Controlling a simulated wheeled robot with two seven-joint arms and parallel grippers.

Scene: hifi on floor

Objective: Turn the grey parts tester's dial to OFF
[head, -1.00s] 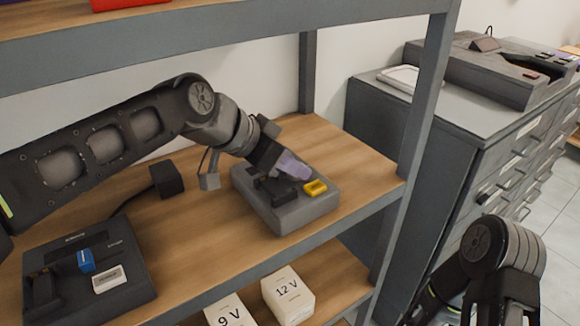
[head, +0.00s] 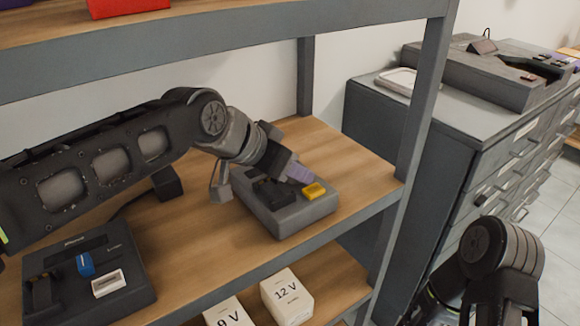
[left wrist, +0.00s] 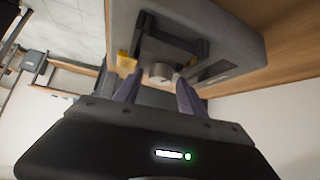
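The grey parts tester (head: 285,222) sits on the wooden shelf, with a yellow part (head: 314,191) on its top. In the left wrist view the tester (left wrist: 225,40) is overhead, and its round grey dial (left wrist: 160,72) faces my left gripper (left wrist: 158,82). The gripper's two purple fingers are apart, one to each side of the dial, with visible gaps. I cannot tell whether the tips reach past its face. The dial's pointer setting is not readable. In the head view my left gripper (head: 298,174) covers the dial. My right arm is at the lower right, its gripper not visible.
A black device (head: 130,262) with a blue part and a white part lies left on the shelf (head: 200,245). White boxes marked 9 V (head: 228,314) and 12 V (head: 287,296) stand below. A shelf post (head: 420,120) and drawer cabinet (head: 430,120) are right.

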